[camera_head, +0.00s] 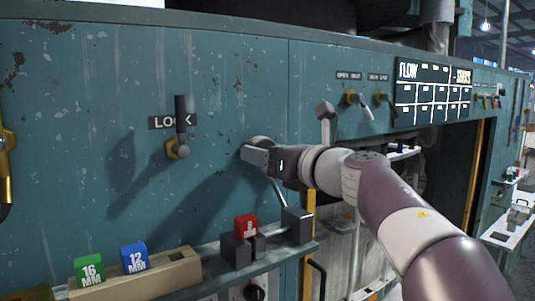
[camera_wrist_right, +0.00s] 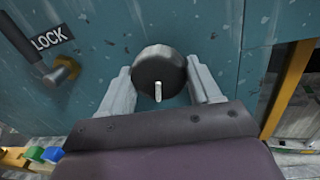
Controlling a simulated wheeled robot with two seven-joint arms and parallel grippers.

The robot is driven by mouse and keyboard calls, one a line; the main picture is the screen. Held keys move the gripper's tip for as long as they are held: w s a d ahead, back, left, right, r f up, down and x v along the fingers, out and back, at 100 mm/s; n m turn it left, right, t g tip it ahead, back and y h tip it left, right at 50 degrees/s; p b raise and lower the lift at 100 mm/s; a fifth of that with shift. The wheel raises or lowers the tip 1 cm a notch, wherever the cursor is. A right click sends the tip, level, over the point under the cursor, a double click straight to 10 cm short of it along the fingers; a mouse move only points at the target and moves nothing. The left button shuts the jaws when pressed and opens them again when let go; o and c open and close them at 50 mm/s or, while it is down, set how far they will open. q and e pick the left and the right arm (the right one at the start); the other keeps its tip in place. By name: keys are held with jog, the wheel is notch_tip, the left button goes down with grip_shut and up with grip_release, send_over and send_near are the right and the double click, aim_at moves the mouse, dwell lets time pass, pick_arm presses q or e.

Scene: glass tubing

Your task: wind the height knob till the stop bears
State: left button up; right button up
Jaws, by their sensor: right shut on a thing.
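The round dark knob (camera_head: 262,141) is on the teal panel, right of the LOCK lever. In the right wrist view the knob (camera_wrist_right: 158,66) has a pale pointer mark on its lower face. My right gripper (camera_head: 257,156) is shut on it, with one finger at each side of its rim. A red 8 MM block (camera_head: 246,227) sits between dark blocks (camera_head: 237,247) on the ledge below. A larger dark block (camera_head: 298,225) stands to its right. I cannot tell whether any stop bears on the red block. My left gripper is not in view.
The LOCK lever (camera_head: 181,125) points up, left of my right gripper. Green 16 MM (camera_head: 89,271) and blue 12 MM (camera_head: 134,257) blocks sit in a tan holder (camera_head: 165,277). Small levers (camera_head: 353,98) and a FLOW board (camera_head: 432,92) are further right. My right arm hides part of the panel.

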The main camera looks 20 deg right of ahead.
jog(key=shift+m, duration=0.4)
jog(key=shift+f+m+t+p, duration=0.1)
jog(key=shift+m+t+p, duration=0.3)
jog(key=shift+m, duration=3.1)
jog(key=o, duration=1)
jog(key=shift+o, duration=0.2)
jog(key=shift+s, duration=0.1)
